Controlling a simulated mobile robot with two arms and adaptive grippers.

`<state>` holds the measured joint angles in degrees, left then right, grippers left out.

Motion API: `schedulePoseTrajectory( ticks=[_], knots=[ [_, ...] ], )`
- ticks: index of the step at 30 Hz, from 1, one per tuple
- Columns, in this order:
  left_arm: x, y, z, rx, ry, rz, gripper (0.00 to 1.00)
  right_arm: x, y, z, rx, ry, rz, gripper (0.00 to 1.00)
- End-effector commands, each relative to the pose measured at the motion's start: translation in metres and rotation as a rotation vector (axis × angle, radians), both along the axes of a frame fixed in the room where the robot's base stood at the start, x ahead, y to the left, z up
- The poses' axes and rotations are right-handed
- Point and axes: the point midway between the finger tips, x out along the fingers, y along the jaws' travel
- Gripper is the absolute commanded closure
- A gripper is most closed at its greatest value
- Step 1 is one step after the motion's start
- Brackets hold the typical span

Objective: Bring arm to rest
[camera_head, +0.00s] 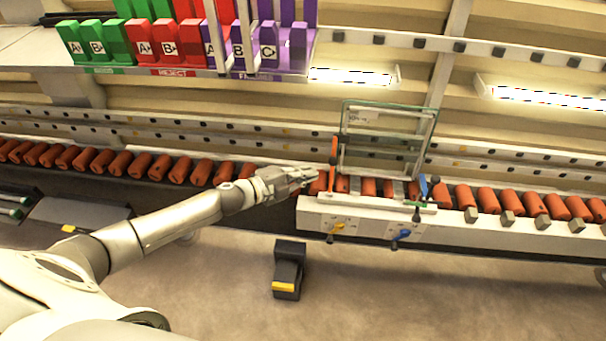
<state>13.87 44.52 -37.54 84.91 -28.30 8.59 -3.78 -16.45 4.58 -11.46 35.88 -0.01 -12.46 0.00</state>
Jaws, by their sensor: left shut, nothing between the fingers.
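My left arm reaches in from the lower left. Its gripper (306,176) is shut and empty. It is in front of the orange rollers, at the left end of the white station (350,220) with the glass pane (388,138). An orange upright lever (333,165) stands just right of the fingertips; I cannot tell if they touch it. My right gripper is not in view.
Orange rollers (480,198) run along the conveyor on both sides. A blue lever (424,188) stands right of the pane. A black pedal (289,270) with a yellow strip is on the floor. Green, red and purple racks (170,42) stand above. The floor at right is clear.

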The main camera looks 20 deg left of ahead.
Motion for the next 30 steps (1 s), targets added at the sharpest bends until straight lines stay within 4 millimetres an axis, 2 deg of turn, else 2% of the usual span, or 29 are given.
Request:
schedulePoseTrajectory(
  ticks=[9, 20, 22, 23, 26, 29, 30],
  knots=[
    [-0.008, 0.004, 0.003, -0.001, 0.001, -0.001, 1.0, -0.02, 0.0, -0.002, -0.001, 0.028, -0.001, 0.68],
    [-0.007, 0.004, 0.003, -0.001, 0.002, 0.0, 1.0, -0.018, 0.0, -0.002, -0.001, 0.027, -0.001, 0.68],
    [-0.008, 0.006, -0.003, -0.009, 0.014, 0.015, 1.0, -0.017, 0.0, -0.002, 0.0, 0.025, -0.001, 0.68],
    [-0.008, 0.008, -0.009, -0.018, 0.026, 0.029, 1.0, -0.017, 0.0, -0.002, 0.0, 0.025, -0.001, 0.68],
    [-0.012, 0.022, -0.047, -0.071, 0.106, 0.123, 1.0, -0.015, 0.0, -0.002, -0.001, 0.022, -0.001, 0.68],
    [-0.029, 0.042, -0.108, -0.149, 0.233, 0.272, 1.0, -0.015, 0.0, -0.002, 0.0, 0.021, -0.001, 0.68],
    [-0.04, 0.05, -0.135, -0.179, 0.291, 0.338, 1.0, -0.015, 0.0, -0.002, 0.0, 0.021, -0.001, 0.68]
  ],
)
